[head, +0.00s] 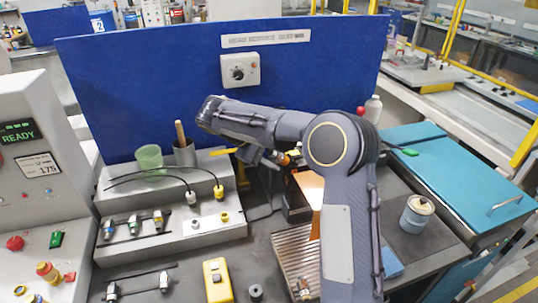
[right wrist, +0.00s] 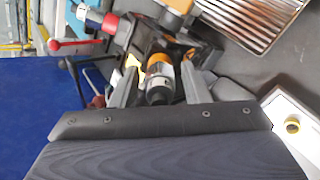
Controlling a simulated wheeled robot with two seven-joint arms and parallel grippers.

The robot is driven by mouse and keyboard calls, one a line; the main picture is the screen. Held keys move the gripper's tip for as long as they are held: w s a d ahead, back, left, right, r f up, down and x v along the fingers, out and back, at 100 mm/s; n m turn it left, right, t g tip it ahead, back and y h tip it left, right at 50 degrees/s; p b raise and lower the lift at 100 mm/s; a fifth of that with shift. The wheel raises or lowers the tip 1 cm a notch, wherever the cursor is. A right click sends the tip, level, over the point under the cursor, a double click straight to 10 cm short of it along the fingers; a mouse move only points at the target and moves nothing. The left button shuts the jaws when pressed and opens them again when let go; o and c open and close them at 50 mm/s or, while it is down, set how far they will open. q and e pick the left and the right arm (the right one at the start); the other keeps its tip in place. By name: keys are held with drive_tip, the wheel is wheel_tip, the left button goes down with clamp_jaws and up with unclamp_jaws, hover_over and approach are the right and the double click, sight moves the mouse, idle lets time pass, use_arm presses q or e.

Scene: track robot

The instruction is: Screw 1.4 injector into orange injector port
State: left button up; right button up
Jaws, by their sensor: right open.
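My right gripper (head: 272,157) is beside the dark engine fixture, below my forearm in the head view. In the right wrist view its two fingers (right wrist: 160,69) stand apart, one on each side of an injector (right wrist: 157,86) with an orange band, a pale label and a dark near end. The injector's far end meets a dark fixture (right wrist: 172,48); I cannot tell how deep it sits. In the head view an orange part (head: 284,159) shows near the fingers, mostly hidden by my arm. The orange port cannot be told apart. My left gripper is out of view.
A grey rack (head: 190,240) at left holds several injectors and two cables with white and yellow plugs. A blue panel (head: 160,80) closes the back.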

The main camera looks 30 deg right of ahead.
idle(0.6)
drive_tip(key=shift+w+a+r+p, duration=0.1)
drive_tip(key=shift+a+r+p, duration=0.45)
drive_tip(key=shift+p, duration=0.25)
drive_tip(key=shift+p, duration=0.3)
